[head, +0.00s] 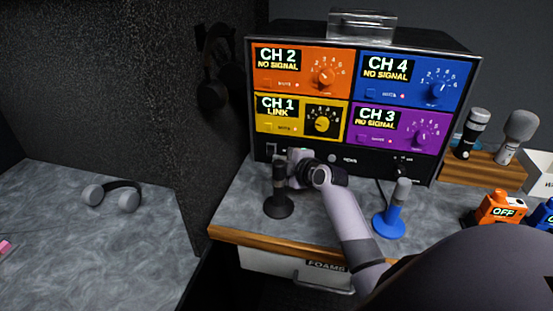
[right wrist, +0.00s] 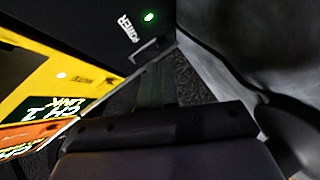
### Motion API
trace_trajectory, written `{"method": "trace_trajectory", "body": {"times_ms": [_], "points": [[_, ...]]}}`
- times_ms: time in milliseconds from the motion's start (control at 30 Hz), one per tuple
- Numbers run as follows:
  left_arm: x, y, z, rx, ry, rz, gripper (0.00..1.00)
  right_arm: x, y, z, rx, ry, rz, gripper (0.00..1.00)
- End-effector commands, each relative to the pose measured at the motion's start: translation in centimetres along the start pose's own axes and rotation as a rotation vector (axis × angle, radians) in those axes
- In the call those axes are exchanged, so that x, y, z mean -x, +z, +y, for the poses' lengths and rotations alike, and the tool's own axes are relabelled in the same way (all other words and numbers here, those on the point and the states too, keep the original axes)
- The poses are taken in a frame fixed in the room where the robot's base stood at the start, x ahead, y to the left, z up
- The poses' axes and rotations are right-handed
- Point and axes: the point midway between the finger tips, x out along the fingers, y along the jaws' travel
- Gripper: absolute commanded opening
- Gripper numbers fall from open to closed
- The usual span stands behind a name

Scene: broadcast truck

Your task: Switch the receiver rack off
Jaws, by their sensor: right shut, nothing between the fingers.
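The receiver rack (head: 257,88) is a black cabinet with orange, blue, yellow and purple channel panels. CH 1 reads LINK; the other channels read NO SIGNAL. Its power switch (head: 271,148) is at the lower left of the front. In the right wrist view the switch (right wrist: 150,52) shows beside the POWER label, with a lit green lamp (right wrist: 149,16). My right gripper (head: 293,157) is shut and empty, low in front of the rack, close to the switch. I cannot tell whether it touches the switch. My left gripper is not in view.
A black microphone stand (head: 279,205) is just left of my right wrist, and a blue one (head: 391,220) is to its right. Orange OFF packs (head: 500,208) and more microphones (head: 472,130) are at the right. Headphones (head: 114,196) lie on the left counter.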

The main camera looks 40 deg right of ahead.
Motion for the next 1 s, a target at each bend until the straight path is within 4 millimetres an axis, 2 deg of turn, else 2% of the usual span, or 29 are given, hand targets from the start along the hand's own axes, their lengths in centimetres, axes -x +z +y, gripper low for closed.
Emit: {"method": "trace_trajectory", "body": {"times_ms": [300,767,1000], "points": [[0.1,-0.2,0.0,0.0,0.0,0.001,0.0,-2.1,0.1,0.1,-0.002,0.001,-0.001,0.0],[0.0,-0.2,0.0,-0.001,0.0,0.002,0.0,-2.4,0.1,0.0,0.001,0.002,-0.001,0.0],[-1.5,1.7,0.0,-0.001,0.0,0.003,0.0,-2.9,0.8,-0.6,0.04,0.036,-0.004,0.0]]}}
